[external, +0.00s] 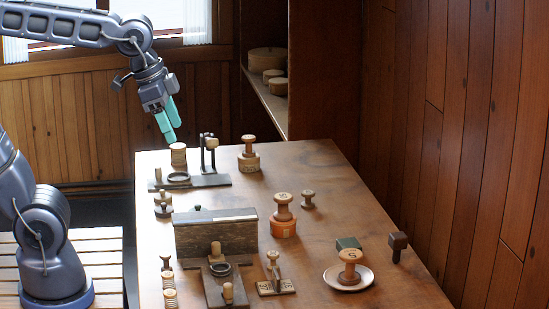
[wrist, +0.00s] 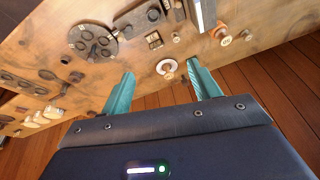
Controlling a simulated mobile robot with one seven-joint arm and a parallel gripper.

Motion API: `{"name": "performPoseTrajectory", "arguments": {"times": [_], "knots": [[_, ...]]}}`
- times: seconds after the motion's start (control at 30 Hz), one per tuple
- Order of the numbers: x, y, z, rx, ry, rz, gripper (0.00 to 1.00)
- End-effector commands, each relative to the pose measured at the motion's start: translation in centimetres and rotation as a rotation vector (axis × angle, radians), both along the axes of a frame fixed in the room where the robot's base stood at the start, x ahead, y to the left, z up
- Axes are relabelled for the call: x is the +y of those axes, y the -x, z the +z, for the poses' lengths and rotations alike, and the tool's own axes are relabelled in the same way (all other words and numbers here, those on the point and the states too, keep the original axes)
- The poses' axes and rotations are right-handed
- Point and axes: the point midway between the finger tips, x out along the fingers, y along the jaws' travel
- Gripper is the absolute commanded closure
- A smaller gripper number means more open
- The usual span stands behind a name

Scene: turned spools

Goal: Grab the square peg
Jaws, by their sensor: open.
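A dark brown peg with a square, block-like head (external: 397,241) stands near the right edge of the table in the external view. It is the only plainly square-headed peg I make out; I cannot pick it out surely in the wrist view. My gripper (external: 170,132) is open and empty, above the table's far left corner, well away from that peg. In the wrist view my gripper (wrist: 162,70) shows two teal fingers spread apart, with the tabletop beyond and nothing between them held.
A small dark green block (external: 348,243) and a spool on a white saucer (external: 331,279) are left of the peg. An orange-based spool (external: 283,226), a dark wooden box (external: 216,238) and several turned spools crowd the table (external: 330,190). A wood-panelled wall runs along the right.

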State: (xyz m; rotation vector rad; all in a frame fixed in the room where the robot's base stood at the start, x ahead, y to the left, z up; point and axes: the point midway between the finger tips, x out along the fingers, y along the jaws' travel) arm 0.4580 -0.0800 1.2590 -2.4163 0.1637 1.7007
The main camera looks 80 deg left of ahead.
Motion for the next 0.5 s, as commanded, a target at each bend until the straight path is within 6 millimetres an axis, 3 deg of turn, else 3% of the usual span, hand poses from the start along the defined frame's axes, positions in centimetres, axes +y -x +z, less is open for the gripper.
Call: {"name": "performPoseTrajectory", "arguments": {"times": [0.23,0.5], "knots": [[-0.1,-6.9,1.3,0.051,-0.06,-0.153,0.38],[-0.3,-14.6,1.4,0.099,-0.113,-0.324,0.38]]}}
